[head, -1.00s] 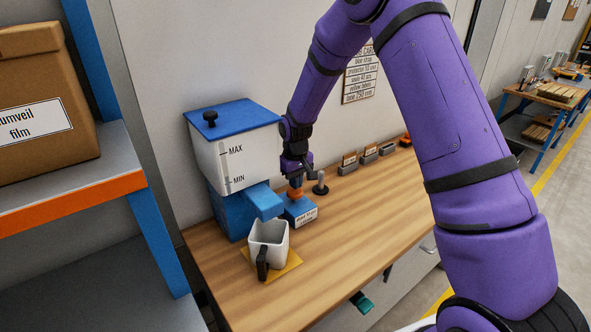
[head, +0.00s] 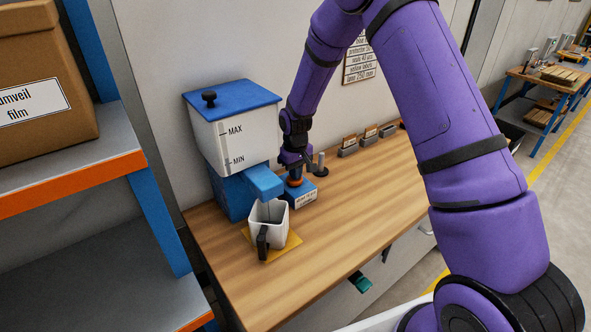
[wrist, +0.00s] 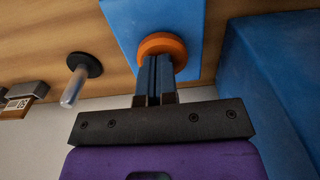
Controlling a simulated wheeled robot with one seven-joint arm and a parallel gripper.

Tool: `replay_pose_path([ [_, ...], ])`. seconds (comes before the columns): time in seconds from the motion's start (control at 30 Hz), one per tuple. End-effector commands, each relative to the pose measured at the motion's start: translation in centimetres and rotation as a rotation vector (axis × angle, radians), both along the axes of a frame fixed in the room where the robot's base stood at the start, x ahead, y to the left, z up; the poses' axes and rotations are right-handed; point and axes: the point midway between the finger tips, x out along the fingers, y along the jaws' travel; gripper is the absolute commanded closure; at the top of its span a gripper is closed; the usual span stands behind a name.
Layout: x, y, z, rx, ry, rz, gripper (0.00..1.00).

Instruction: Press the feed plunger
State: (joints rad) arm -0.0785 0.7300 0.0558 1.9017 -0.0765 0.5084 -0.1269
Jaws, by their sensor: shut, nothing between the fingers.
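The feed plunger is an orange round button (wrist: 163,45) on a blue block (head: 302,197) with a white label, beside the dispenser. In the wrist view my gripper (wrist: 155,62) is shut and empty, its fingertips over the orange button and seeming to meet it; whether the button is pushed down I cannot tell. In the head view my gripper (head: 296,178) points down onto the block and hides most of the button. The dispenser (head: 235,146) has a blue lid and MAX and MIN marks. A white jug (head: 268,222) with a dark handle stands under its blue spout (head: 264,183).
A grey peg on a dark round base (head: 320,168) stands just right of the block. A yellow mat (head: 291,243) lies under the jug. Small labelled holders (head: 370,139) line the wall. A shelf with a carton (head: 45,95) is at left. The front of the wooden bench (head: 350,215) is clear.

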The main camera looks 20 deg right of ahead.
Motion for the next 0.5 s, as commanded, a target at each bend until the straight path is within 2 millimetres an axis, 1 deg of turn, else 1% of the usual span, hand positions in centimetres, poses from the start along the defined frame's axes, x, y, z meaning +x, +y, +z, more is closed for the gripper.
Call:
replay_pose_path([
  [0.03,-0.2,0.0,-0.3,-0.001,0.005,0.0,1.0],
  [0.13,-0.2,0.0,-0.4,-0.001,0.006,0.0,1.0],
  [0.27,-0.2,0.0,0.2,-0.001,0.006,0.0,1.0],
  [0.37,0.0,0.1,1.6,-0.001,0.002,0.0,1.0],
  [0.5,0.2,0.2,4.4,0.0,-0.003,0.0,1.0],
])
